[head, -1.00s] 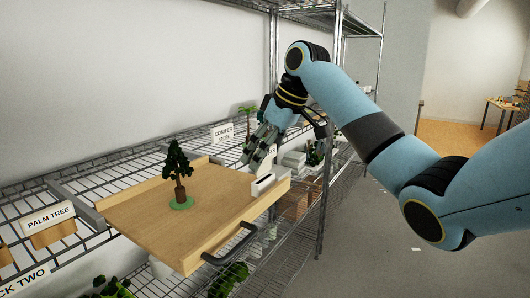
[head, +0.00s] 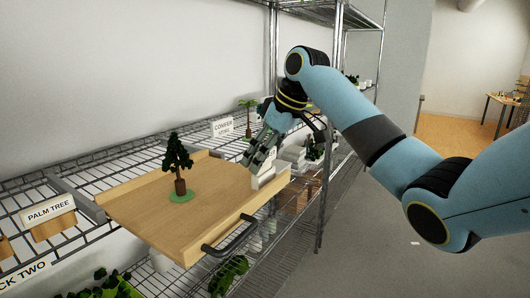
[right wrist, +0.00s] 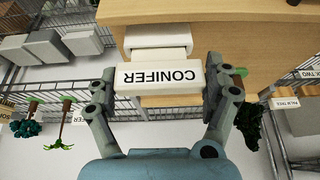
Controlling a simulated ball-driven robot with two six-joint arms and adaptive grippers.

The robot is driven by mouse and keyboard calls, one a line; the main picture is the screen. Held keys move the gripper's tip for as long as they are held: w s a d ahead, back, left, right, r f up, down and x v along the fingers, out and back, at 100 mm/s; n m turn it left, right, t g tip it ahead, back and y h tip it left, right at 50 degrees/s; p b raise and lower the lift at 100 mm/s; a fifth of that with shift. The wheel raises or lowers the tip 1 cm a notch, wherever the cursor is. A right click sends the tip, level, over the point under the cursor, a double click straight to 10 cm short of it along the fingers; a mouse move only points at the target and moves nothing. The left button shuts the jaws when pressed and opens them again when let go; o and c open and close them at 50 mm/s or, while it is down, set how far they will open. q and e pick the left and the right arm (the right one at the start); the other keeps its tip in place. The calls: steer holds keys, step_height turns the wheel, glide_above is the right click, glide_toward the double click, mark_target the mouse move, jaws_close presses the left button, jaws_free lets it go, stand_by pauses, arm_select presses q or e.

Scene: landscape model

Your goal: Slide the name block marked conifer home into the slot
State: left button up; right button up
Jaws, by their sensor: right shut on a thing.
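The white name block marked CONIFER (right wrist: 160,77) is between the fingers of my right gripper (right wrist: 160,92), which is shut on it. Its lettering appears upside down in the right wrist view. A white slot holder (right wrist: 157,38) on the wooden tray's edge lies directly beyond the block. The block lines up with it and appears to meet it, but how deep it sits I cannot tell. In the head view my right gripper (head: 256,158) is at the tray's right corner, with the white block (head: 262,172) at its fingertips, partly hidden. My left gripper is not in view.
The wooden tray (head: 150,220) carries a dark green conifer model (head: 178,165) and has a black handle (head: 232,240) in front. A wire shelf holds a PALM TREE sign (head: 50,212) and a CONIFER sign (head: 222,128). A metal post (head: 328,190) stands right of the tray.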

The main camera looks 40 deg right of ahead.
steer(key=shift+f, duration=0.85)
steer(key=o, duration=0.9)
steer(key=v, duration=1.2)
